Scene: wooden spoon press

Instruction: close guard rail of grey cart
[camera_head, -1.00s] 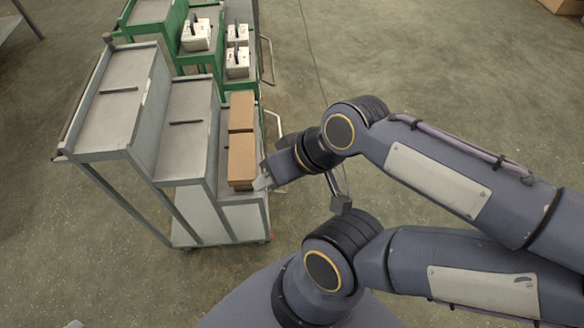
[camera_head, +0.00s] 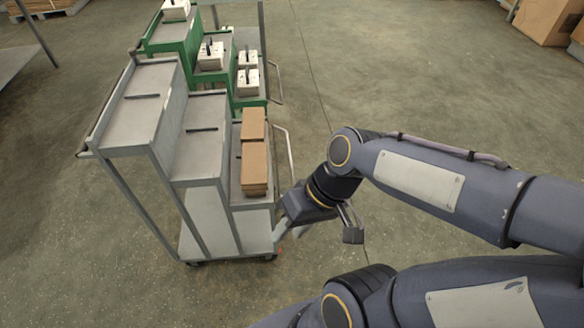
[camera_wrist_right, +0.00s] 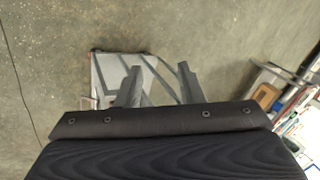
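The grey cart (camera_head: 135,132) stands at left in the head view, with stepped grey shelves. Its guard rail seems to be the thin pale bar (camera_head: 290,155) at its right side, angled out from the shelf with the boxes; its lower end is partly hidden by my arm. My right gripper (camera_head: 292,230) is beside the cart's front right corner, below the rail. In the right wrist view its two fingers (camera_wrist_right: 159,84) are apart with nothing between them, and the cart's grey panel (camera_wrist_right: 112,72) lies beyond. I cannot tell whether a finger touches the cart. My left gripper is not visible.
Brown boxes (camera_head: 255,165) sit on the cart's lowest shelf. A green cart (camera_head: 185,47) with white boxes stands directly behind. Cardboard boxes (camera_head: 546,22) are at the far right. The floor right of the carts is clear.

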